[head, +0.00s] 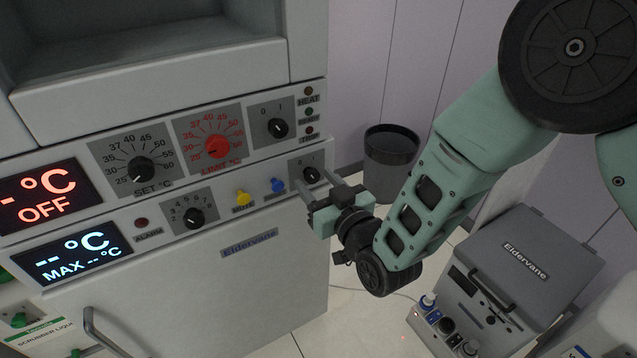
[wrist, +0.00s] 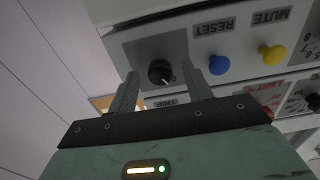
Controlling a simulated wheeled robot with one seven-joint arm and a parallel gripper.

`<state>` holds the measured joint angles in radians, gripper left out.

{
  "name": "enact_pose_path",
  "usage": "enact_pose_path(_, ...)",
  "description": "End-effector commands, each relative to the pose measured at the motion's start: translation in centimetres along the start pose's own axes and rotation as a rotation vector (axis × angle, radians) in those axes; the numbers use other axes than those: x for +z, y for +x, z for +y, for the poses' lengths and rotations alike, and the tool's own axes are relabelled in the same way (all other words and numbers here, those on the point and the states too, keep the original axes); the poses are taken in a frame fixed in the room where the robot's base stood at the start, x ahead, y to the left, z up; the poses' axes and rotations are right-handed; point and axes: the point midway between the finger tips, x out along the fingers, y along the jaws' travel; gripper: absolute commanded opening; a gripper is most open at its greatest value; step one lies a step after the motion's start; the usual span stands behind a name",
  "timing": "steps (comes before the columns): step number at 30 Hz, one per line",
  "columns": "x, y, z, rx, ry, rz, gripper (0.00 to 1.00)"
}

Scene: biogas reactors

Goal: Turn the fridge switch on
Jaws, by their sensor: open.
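The fridge control panel (head: 240,195) fills the left of the head view, with red display text reading OFF above a second display reading MAX. A black rotary switch marked 0 and 1 (head: 311,175) sits at the right end of its lower row. My gripper (head: 318,190) is at this lower knob, its fingers pointing at the panel. Another 0/1 knob (head: 278,128) is in the upper row.
Blue (head: 277,185) and yellow (head: 242,197) buttons lie left of the lower knob. A red LIMIT dial (head: 217,146) and a SET dial (head: 140,169) are above. A grey bin (head: 390,150) stands behind. A grey Eldervane box (head: 525,262) stands at lower right.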

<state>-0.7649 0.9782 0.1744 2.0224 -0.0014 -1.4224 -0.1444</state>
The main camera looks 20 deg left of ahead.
Motion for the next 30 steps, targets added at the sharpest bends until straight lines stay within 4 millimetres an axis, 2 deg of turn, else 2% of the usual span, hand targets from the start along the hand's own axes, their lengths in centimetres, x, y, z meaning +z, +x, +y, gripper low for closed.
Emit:
enact_pose_path(8,-0.01,0.21,0.01,0.000,0.000,0.000,0.50)
enact_pose_path(9,-0.01,0.21,0.01,0.000,0.000,0.000,0.47)
enact_pose_path(12,-0.01,0.19,0.01,0.000,0.000,0.000,0.19)
enact_pose_path(14,-0.01,0.19,0.01,0.000,0.000,0.000,0.05)
enact_pose_path(23,0.06,0.17,0.03,0.001,0.022,0.000,0.06)
enact_pose_path(30,0.21,0.16,0.13,0.003,0.134,-0.001,0.06)
